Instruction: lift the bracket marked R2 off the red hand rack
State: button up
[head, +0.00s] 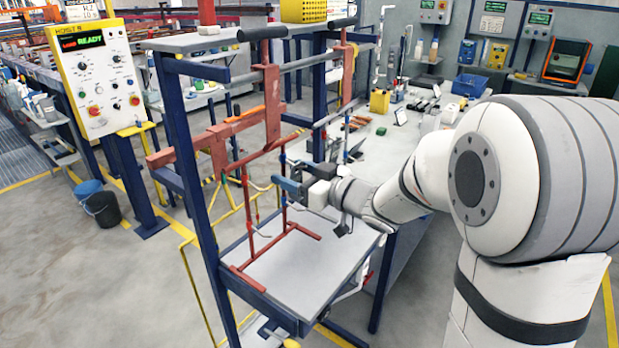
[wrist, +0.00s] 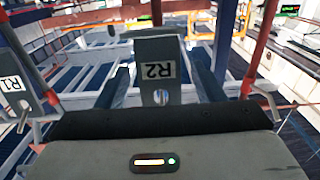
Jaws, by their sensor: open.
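The bracket marked R2 (wrist: 157,50) is a grey plate with a white label, in the middle of the wrist view. My gripper (wrist: 160,80) is open, with one dark finger on each side of the bracket's lower part; I cannot tell whether either finger touches it. In the head view my gripper (head: 287,184) is at the right side of the red hand rack (head: 245,196), which stands in the blue frame. In the head view the R2 bracket cannot be told apart from the gripper and rack.
A second bracket marked R1 (wrist: 12,88) hangs at the left in the wrist view. A blue frame post (head: 196,165) stands left of the rack, above a grey shelf (head: 300,275). A white bench (head: 400,150) lies behind my arm.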

jog(key=shift+x, duration=0.8)
jog(key=shift+c, duration=0.3)
jog(key=c, duration=1.1)
jog(key=o, duration=0.5)
jog(key=c, duration=0.4)
